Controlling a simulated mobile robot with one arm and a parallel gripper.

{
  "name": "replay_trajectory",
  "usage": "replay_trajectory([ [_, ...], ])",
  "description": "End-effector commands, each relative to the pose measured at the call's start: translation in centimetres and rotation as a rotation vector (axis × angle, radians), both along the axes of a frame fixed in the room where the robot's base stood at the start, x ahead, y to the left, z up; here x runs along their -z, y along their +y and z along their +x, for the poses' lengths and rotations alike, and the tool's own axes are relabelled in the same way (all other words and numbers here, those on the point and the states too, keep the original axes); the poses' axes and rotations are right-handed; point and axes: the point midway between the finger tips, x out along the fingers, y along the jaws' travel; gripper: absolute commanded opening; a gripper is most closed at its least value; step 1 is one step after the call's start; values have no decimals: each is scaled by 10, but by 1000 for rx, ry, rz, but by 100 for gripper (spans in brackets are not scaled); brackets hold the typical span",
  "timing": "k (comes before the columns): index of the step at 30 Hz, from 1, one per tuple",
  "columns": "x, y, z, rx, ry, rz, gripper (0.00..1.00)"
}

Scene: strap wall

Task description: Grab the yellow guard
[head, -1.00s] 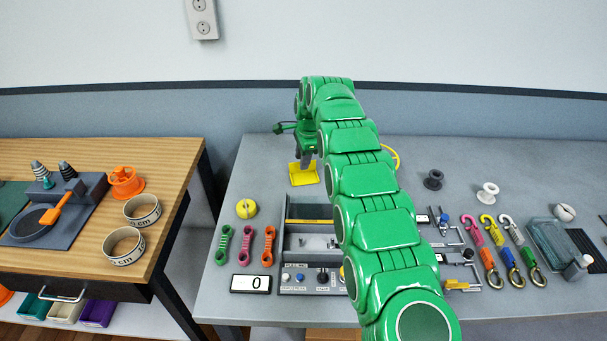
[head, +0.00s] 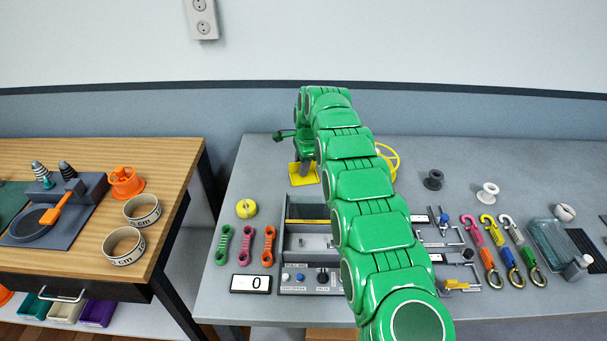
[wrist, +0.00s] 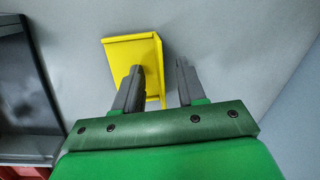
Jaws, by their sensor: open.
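The yellow guard (head: 303,175) is at the back left of the grey table, beneath my gripper in the head view. In the wrist view the yellow guard (wrist: 137,64) is a flat plate with raised edges, at the upper middle. My gripper (wrist: 159,75) is open, with two grey fingers. The left finger overlaps the guard's lower part in the picture; the right finger is to the right of its edge. I cannot tell whether either finger touches it. In the head view my gripper (head: 306,158) is small and partly hidden by my arm.
A yellow ring (head: 394,160) stands behind my arm. A grey box (head: 287,240) with a yellow bar is in front of the guard. A yellow roll (head: 246,208) and several coloured links lie to the left. A dark grey spool (head: 433,180) stands to the right.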

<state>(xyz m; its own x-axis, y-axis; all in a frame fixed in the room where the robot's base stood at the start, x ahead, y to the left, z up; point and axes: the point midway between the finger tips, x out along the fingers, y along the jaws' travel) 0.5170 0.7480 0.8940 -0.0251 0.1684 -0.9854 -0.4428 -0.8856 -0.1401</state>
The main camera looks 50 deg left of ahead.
Motion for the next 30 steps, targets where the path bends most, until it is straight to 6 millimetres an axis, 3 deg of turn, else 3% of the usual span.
replay_trajectory([
  [11, 2, 0, 0, 0, 0, 0, 40],
  [19, 2, 0, 0, 0, 0, 0, 2],
  [30, 3, 0, 0, 0, 0, -1, 0],
])
